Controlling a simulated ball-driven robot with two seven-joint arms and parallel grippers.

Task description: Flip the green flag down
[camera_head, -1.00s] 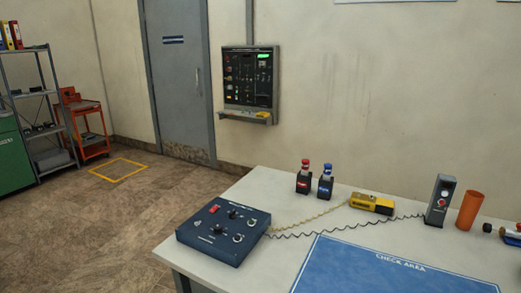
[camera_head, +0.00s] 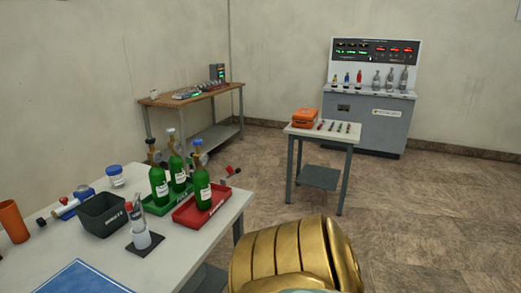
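I cannot make out a green flag in this view. Three green bottles with white labels stand on the near table. Two of them, such as this bottle (camera_head: 159,187), are at the green tray (camera_head: 158,209), and one bottle (camera_head: 202,190) is in the red tray (camera_head: 188,220). A small red item (camera_head: 233,170) is at the table's far right edge; its form is too small to tell. Neither gripper is in view. A gold part of my body covers the bottom middle.
The near table (camera_head: 60,250) also holds a dark bin (camera_head: 103,216) and an orange tube (camera_head: 13,222). A small table (camera_head: 325,132) carries an orange case (camera_head: 305,117). Behind are a grey console (camera_head: 368,118) and a wooden bench (camera_head: 165,100). Floor at right is clear.

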